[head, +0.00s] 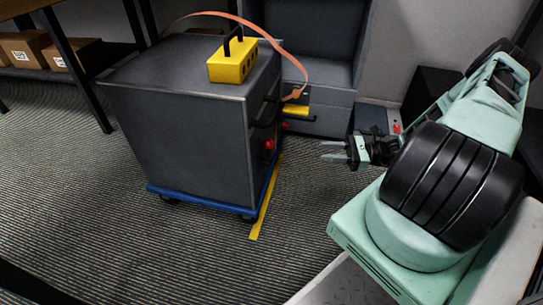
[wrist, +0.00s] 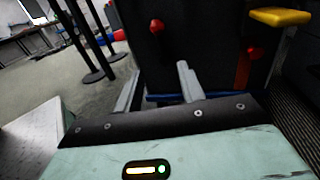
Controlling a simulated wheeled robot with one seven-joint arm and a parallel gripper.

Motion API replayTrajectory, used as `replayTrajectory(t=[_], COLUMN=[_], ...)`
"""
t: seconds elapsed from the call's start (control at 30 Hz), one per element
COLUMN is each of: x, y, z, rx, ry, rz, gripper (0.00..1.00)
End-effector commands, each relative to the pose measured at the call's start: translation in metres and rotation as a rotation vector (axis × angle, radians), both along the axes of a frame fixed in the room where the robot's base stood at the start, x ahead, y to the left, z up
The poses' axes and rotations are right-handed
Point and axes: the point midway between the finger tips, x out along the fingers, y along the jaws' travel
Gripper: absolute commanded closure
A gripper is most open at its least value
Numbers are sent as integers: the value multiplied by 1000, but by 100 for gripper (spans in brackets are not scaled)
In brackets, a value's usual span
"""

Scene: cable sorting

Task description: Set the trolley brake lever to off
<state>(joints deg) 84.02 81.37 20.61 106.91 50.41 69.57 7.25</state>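The trolley (head: 185,130) is a dark grey cabinet on a blue wheeled base (head: 205,200), left of my gripper in the head view. Red parts (head: 268,146) sit on its right-hand side, below a dark handle. In the wrist view, its dark face carries a red knob (wrist: 157,27) and a second red knob (wrist: 255,53) further right. I cannot tell which red part is the brake lever or how it is set. My gripper (head: 324,150) is open and empty, its fingers pointing at the trolley's side with a gap between. Its fingers also show in the wrist view (wrist: 158,78).
A yellow box (head: 232,62) with a black handle stands on the trolley. An orange cable (head: 285,52) arches from there to the grey cabinet behind (head: 325,105). A yellow floor line (head: 264,208) runs beside the trolley. Shelving with cartons (head: 25,48) stands at left. The front floor is clear.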

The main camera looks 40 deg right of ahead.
Motion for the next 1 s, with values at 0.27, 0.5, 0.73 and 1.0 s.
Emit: replayTrajectory(t=[0.27, 0.5, 0.73, 1.0], x=[33, 66, 93, 108], y=[39, 78, 109, 126], z=[-3, -3, -2, 0], rx=[-1, -1, -2, -3], ry=[-1, -1, -1, 0], rz=[7, 7, 8, 5], gripper=[61, 61, 61, 61])
